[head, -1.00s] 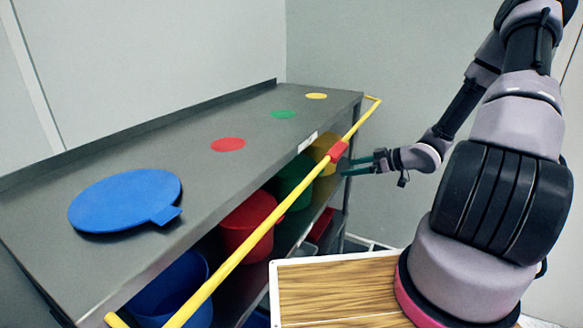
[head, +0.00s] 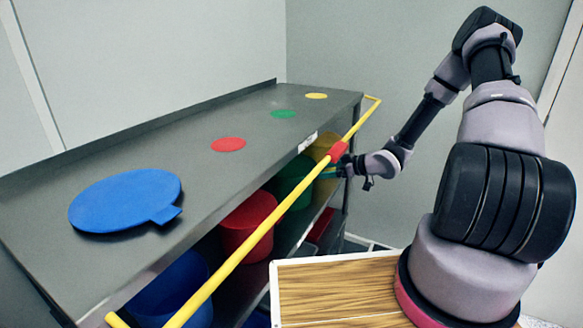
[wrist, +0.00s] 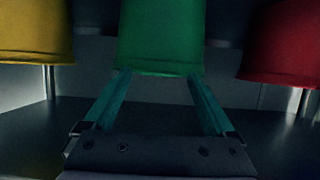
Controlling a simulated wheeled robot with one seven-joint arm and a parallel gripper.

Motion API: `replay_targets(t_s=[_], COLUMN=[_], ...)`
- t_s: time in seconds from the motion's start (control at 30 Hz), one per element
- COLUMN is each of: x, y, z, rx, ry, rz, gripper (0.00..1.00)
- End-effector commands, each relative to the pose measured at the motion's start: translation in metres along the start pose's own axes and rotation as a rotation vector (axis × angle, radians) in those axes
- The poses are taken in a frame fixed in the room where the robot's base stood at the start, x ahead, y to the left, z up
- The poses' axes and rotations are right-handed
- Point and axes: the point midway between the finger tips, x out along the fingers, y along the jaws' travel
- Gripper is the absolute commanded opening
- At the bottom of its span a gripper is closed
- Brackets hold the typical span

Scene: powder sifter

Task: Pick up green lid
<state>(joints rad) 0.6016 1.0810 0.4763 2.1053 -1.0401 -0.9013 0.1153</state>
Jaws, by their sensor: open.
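The green container (head: 288,172) stands on the shelf under the grey table. It fills the top middle of the wrist view (wrist: 160,35), where the picture seems upside down. A green lid is not clearly told apart from the container in either view. A flat green disc (head: 284,114) lies on the tabletop. My gripper (wrist: 158,76) is open and empty, its two teal fingertips at the container's edge, one toward each side. Whether they touch it I cannot tell. In the head view my gripper is partly behind the yellow rail.
A yellow rail (head: 238,252) runs along the table's front edge. A yellow container (wrist: 35,32) and a red container (wrist: 285,45) flank the green one. The blue lid (head: 125,198) lies on the tabletop (head: 185,185), with red and yellow discs farther back.

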Motion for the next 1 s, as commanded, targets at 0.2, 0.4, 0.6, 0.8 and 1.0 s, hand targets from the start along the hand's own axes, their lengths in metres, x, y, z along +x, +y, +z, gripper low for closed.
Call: replay_targets(t_s=[0.2, 0.4, 0.6, 0.8, 1.0], x=[0.001, 0.001, 0.001, -0.001, -0.008], y=[0.000, 0.000, 0.000, 0.000, 0.000], z=[0.000, 0.000, 0.000, -0.004, -0.022], rx=[0.000, 0.001, 0.000, 0.000, -0.001], ry=[0.000, 0.000, 0.000, 0.000, 0.002], rz=[0.001, 0.001, 0.001, 0.001, 0.001], gripper=[0.90, 0.14, 0.00, 0.00, 0.00])
